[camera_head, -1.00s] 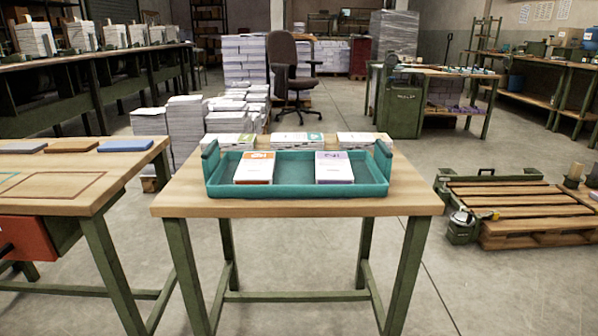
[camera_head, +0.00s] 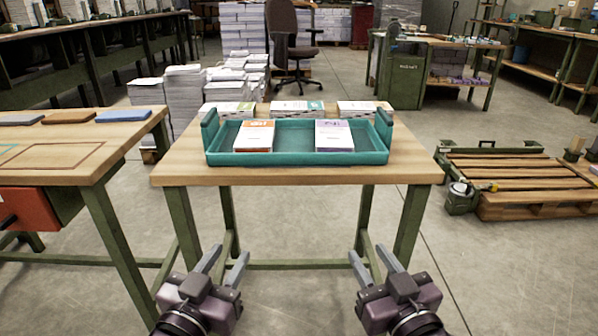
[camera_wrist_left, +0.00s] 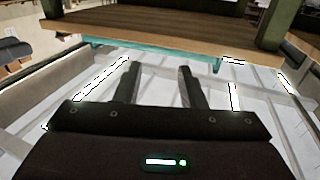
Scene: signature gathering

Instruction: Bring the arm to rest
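My left gripper (camera_head: 222,262) is low in front of the wooden table, left of the middle, with its two fingers apart and nothing between them. In the left wrist view its open fingers (camera_wrist_left: 158,84) point toward the underside of the table edge. My right gripper (camera_head: 369,264) is level with it on the right, also open and empty. Both are apart from the table (camera_head: 300,176) and below its top.
A teal tray (camera_head: 297,158) on the table holds an orange-topped stack (camera_head: 254,136) and a purple-topped stack (camera_head: 334,136). Several paper stacks (camera_head: 297,108) lie behind it. A side table (camera_head: 75,150) stands left, a pallet (camera_head: 520,190) right.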

